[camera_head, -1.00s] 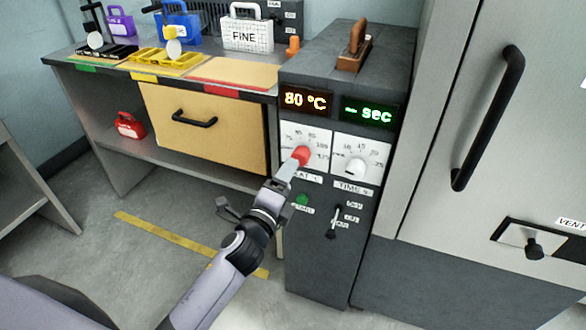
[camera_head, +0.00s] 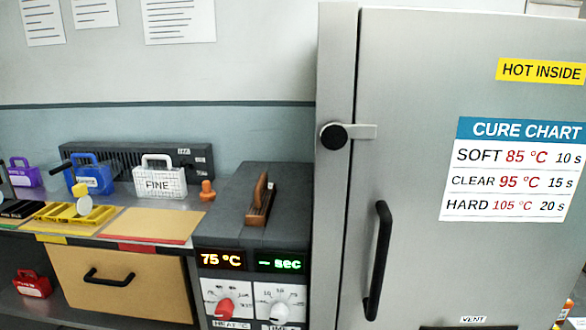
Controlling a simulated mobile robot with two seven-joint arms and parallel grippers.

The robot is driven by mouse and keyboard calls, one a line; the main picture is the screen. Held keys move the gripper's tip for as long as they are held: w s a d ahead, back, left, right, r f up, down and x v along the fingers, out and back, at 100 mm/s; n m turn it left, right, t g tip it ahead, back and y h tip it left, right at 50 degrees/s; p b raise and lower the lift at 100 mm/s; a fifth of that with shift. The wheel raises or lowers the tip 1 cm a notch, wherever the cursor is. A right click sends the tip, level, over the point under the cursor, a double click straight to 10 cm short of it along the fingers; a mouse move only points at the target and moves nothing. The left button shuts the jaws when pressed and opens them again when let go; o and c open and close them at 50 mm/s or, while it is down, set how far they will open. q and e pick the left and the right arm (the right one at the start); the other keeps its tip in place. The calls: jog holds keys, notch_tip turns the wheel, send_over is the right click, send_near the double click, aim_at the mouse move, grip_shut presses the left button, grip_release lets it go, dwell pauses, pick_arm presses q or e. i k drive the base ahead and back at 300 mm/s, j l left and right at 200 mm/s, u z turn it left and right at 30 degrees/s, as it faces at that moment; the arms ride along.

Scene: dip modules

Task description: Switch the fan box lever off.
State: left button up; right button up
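A long dark vented box (camera_head: 120,153) stands at the back of the bench against the wall and looks like the fan box. Its right end has a small panel (camera_head: 186,153) with pale labels. The blue case and the white FINE case partly hide the box's front. Neither of my grippers is in view.
A white FINE case (camera_head: 160,181), blue case (camera_head: 90,178), yellow tray (camera_head: 72,215) and orange knob-like piece (camera_head: 207,190) are on the bench. A grey control cabinet (camera_head: 235,195) reads 75 °C. A tall grey oven (camera_head: 440,270) with a black handle (camera_head: 378,260) fills the right.

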aim_at(183, 163)
jog(key=j+u, duration=0.15)
jog(key=u, duration=0.4)
jog(key=i+j+u, duration=0.4)
jog(key=j+u, duration=0.15)
jog(key=j, duration=0.15)
jog(key=i+j+u, duration=0.15)
jog(key=i+j, duration=0.7)
jog(key=j, duration=0.15)
